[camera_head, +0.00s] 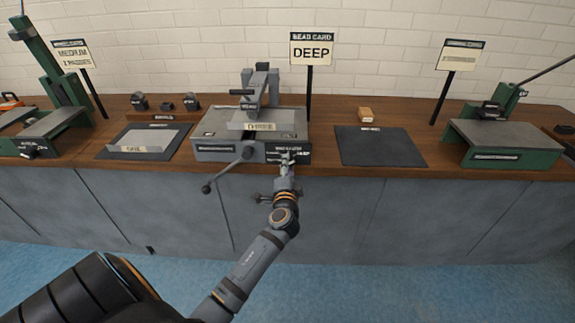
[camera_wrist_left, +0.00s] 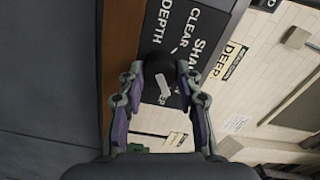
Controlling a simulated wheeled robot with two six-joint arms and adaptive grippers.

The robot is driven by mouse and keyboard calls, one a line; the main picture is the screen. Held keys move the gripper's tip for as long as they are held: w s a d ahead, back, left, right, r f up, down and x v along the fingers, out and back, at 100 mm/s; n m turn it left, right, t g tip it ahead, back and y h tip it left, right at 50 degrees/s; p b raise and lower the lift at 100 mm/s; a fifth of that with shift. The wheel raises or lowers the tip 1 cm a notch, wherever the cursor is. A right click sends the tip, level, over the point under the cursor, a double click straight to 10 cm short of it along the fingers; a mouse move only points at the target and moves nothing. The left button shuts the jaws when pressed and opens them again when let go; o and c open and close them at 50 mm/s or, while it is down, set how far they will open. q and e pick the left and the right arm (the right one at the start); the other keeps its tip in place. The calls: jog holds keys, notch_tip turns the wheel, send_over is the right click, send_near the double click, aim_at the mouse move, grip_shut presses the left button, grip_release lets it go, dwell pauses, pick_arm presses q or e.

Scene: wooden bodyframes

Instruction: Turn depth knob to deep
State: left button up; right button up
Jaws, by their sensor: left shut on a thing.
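The depth knob (camera_wrist_left: 160,72) is black and round with a white pointer bar, on a dark panel (camera_wrist_left: 198,28) lettered "DEPTH", "CLEAR" and "SHA…". In the left wrist view the bar points down the picture, toward a partly hidden label ending in "P". My left gripper (camera_wrist_left: 160,76) has its fingers on both sides of the knob and is shut on it. In the head view the left gripper (camera_head: 288,160) is at the right front of the grey press (camera_head: 212,123) and hides the knob. My right gripper is not in view.
A card reading "DEEP" (camera_head: 312,53) stands behind the press. A lever with a ball end (camera_head: 207,188) sticks out at the press's front, left of my arm. A dark mat (camera_head: 380,146) and a small wooden block (camera_head: 365,114) lie to the right. Green machines (camera_head: 510,140) flank the bench.

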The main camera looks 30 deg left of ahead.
pick_arm(q)
jog(key=shift+m, duration=0.5)
jog(key=o, duration=1.2)
jog(key=shift+c, duration=0.2)
jog(key=v, duration=1.2)
jog(key=shift+f, duration=0.1)
